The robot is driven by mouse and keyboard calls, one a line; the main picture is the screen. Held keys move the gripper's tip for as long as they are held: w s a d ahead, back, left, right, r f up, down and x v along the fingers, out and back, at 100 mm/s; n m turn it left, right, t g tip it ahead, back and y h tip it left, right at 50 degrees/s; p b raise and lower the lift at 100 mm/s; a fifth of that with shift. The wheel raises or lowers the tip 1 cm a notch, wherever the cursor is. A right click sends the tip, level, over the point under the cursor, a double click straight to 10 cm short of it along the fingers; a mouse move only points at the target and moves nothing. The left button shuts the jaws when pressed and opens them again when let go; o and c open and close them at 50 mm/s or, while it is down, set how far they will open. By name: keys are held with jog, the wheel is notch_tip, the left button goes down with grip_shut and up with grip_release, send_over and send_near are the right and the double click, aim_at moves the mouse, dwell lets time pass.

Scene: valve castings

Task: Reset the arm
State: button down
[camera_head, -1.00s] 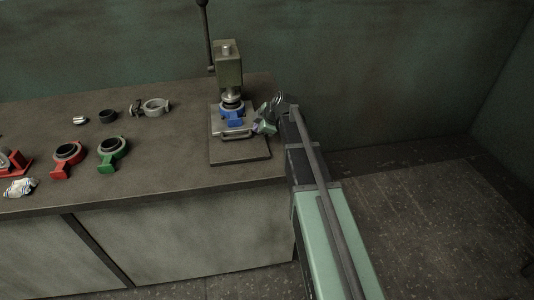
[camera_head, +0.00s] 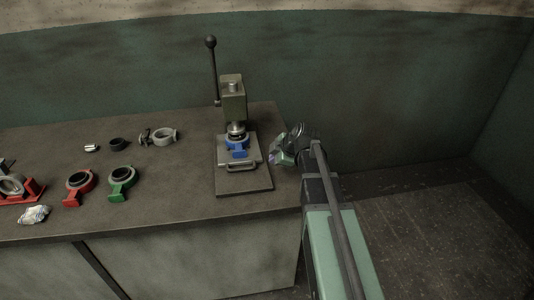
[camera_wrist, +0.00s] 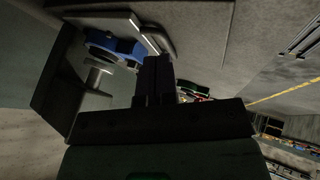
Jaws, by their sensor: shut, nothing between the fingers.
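My gripper (camera_head: 279,156) hangs at the right of the press, by the right edge of the bench, apart from the press. In the wrist view its two dark fingers (camera_wrist: 155,78) are together with nothing between them. The arbor press (camera_head: 233,103) stands upright at the right of the bench, its lever up at the back. A blue fixture (camera_head: 238,149) sits under the press ram. In the wrist view the blue fixture (camera_wrist: 112,47) shows beyond the fingers at the upper left.
A grey ring part (camera_head: 165,136), a black ring (camera_head: 118,144) and a small metal piece (camera_head: 92,148) lie behind. Floor at right is clear.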

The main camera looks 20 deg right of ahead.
jog(key=shift+v, duration=1.1)
